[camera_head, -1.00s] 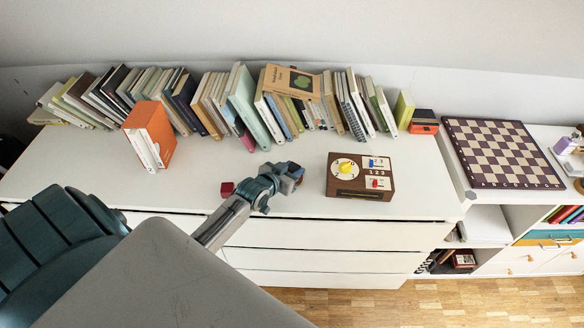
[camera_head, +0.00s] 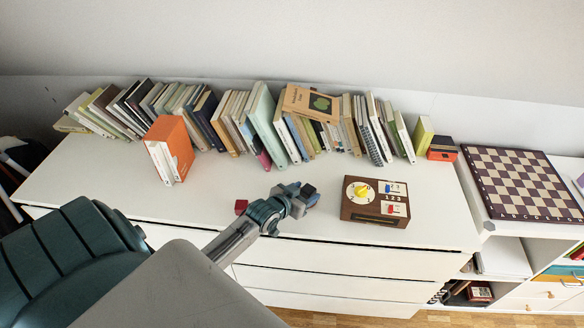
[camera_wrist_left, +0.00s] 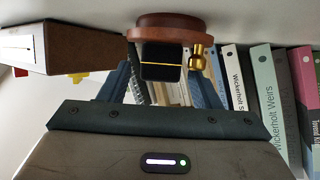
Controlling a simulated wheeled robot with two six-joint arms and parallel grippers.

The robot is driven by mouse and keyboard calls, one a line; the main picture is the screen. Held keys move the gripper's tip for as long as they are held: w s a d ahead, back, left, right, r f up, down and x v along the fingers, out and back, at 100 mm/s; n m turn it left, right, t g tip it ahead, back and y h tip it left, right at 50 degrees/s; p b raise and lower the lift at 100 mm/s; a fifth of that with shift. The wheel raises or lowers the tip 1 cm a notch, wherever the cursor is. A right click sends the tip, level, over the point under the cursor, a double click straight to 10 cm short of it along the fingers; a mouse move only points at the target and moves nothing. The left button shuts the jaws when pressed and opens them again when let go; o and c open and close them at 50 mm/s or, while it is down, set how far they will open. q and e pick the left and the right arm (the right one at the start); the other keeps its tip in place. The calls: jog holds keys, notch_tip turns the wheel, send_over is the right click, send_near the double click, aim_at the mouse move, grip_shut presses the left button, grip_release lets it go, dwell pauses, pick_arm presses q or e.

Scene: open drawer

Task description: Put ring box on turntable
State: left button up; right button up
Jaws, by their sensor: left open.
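A small dark box with a gold line, which looks like the ring box (camera_wrist_left: 161,62), is between the fingers in the left wrist view. It is against a round reddish-brown wooden piece (camera_wrist_left: 168,22), which may be the turntable, with a small gold part (camera_wrist_left: 198,57) beside it. I cannot tell whether they touch. In the head view a small dark and red shape (camera_head: 308,190) shows at the fingertips, and no round piece is clear there. My left gripper (camera_head: 303,197) is open, low over the white cabinet top, with the fingers on either side of the box. My right gripper is not in view.
A brown box with a yellow dial and switches (camera_head: 375,201) stands right of my left gripper. A small red block (camera_head: 241,207) lies to its left. A row of books (camera_head: 265,125) lines the back. An orange book (camera_head: 172,147) stands left; a chessboard (camera_head: 520,180) lies right.

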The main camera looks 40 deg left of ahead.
pick_arm(q)
jog(key=v, duration=1)
jog(key=shift+s+r, duration=0.1)
jog(key=shift+r, duration=0.1)
